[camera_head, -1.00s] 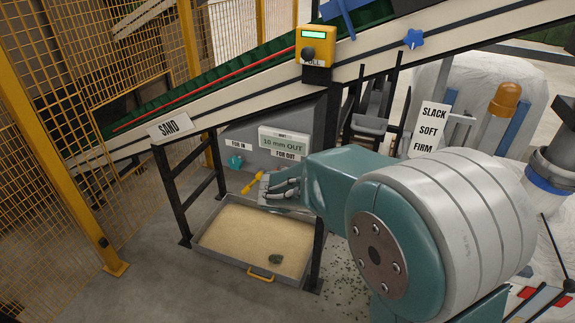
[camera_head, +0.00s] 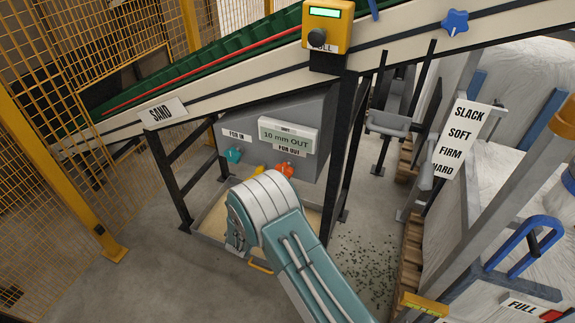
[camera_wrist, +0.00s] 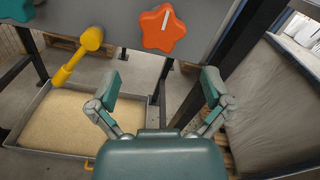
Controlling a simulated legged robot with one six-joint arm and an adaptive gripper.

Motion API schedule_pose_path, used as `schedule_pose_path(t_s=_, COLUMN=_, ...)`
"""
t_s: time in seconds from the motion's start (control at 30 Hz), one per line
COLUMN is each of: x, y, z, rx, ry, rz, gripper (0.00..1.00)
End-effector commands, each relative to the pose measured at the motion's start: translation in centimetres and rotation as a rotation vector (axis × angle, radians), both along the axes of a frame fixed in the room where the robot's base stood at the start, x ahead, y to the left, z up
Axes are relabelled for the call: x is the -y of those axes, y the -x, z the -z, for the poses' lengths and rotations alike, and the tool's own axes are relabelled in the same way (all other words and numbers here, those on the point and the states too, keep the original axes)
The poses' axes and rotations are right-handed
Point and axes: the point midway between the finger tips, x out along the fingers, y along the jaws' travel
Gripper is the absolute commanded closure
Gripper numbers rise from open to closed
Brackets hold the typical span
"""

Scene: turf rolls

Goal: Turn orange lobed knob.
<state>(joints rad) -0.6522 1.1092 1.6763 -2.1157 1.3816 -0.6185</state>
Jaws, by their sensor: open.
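The orange lobed knob (camera_wrist: 163,30) is star-shaped with a white pointer line and sits on the grey panel at the top middle of the wrist view. It also shows in the head view (camera_head: 285,170), just above my arm and partly hidden. My gripper (camera_wrist: 160,85) is open and empty in the wrist view. Its two fingers are spread wide, and the knob lies beyond the fingertips, apart from them. In the head view my arm hides the gripper. The grey box (camera_head: 310,105) carries a display reading 10 mm OUT, with labels FOR IN and FOR OUT.
A yellow lever (camera_wrist: 78,55) sticks out left of the knob. A teal knob (camera_head: 234,155) is further left on the box. A sand tray (camera_wrist: 30,140) lies below. Black frame legs (camera_head: 345,150) stand to the right. A blue star knob (camera_head: 455,22) is on the conveyor.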

Motion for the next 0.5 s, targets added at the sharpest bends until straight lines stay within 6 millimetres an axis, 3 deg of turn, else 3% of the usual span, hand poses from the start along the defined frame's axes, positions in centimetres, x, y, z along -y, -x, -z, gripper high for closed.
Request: schedule_pose_path(t_s=0.5, x=3.1, y=-7.9, z=-0.1, rx=0.002, ry=-0.003, rz=0.006, gripper=0.0)
